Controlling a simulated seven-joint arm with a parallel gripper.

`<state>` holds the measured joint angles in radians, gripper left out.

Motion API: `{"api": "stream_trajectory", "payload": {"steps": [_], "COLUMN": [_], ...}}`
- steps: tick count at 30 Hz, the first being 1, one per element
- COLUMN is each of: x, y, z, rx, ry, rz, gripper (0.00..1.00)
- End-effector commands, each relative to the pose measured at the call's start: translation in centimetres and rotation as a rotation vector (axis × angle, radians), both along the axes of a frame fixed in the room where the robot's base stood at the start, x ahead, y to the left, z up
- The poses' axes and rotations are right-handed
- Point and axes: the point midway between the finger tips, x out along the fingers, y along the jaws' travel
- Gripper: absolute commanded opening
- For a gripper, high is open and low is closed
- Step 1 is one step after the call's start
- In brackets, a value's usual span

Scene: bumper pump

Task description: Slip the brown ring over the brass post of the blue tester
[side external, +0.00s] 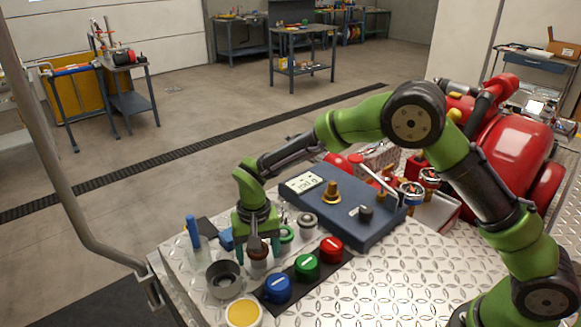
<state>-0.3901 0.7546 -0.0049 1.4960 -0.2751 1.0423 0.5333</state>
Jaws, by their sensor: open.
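The blue tester (320,222) is a flat box with a small display at its left end. A brown piece (259,263), seemingly the brown ring, is low on the metal deck, left of the tester. My gripper (258,250) points down over it, with its fingers apart on either side. The fingers and a dark part between them hide much of the piece. Whether the fingers touch it cannot be told.
Blue (277,289), green (306,266) and red (331,249) knobs stand in a row in front. A dark cup (224,278) and a yellow-topped dish (243,313) are at the left. A grey ring-like piece (307,221) and a green one (287,234) sit close to my gripper.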

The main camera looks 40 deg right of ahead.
Motion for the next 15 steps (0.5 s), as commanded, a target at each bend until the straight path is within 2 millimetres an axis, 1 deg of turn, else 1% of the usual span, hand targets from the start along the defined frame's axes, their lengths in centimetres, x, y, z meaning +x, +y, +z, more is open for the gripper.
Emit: {"api": "stream_trajectory", "payload": {"steps": [4, 5, 9, 12, 15], "x": [0.0, 0.0, 0.0, 0.01, 0.02], "y": [0.0, 0.0, 0.0, 0.0, 0.0], "z": [0.0, 0.01, 0.02, 0.03, 0.08], "rx": [0.0, 0.0, 0.0, 0.0, 0.0], "ry": [0.0, 0.0, 0.0, 0.0, -0.001], "rz": [0.0, 0.0, 0.0, 0.0, 0.0], "gripper": [0.72, 0.71, 0.49, 0.36, 0.35]}}
